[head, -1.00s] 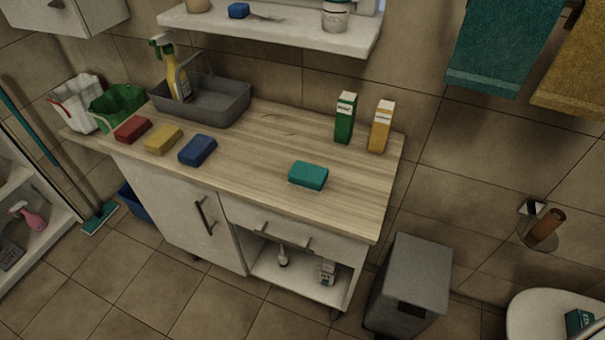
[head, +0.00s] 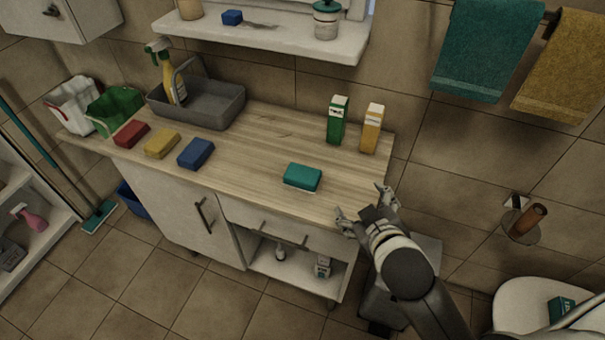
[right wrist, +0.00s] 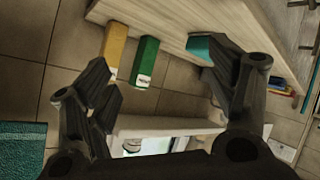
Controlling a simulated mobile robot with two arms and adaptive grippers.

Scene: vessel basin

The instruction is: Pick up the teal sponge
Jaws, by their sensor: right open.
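The teal sponge (head: 302,177) lies flat on the wooden counter (head: 262,147), near its front edge on the right part. My right gripper (head: 362,204) is open and empty at the counter's right front corner, to the right of the sponge and apart from it. In the right wrist view the open fingers (right wrist: 165,90) frame the scene, and part of the sponge (right wrist: 198,47) shows beside one finger, which hides the rest. My left gripper is not in view.
A green carton (head: 337,120) and a yellow carton (head: 372,129) stand at the counter's back right. Red (head: 131,134), yellow (head: 162,143) and blue (head: 196,153) sponges lie to the left, before a grey basin (head: 215,105). The counter around the teal sponge is clear.

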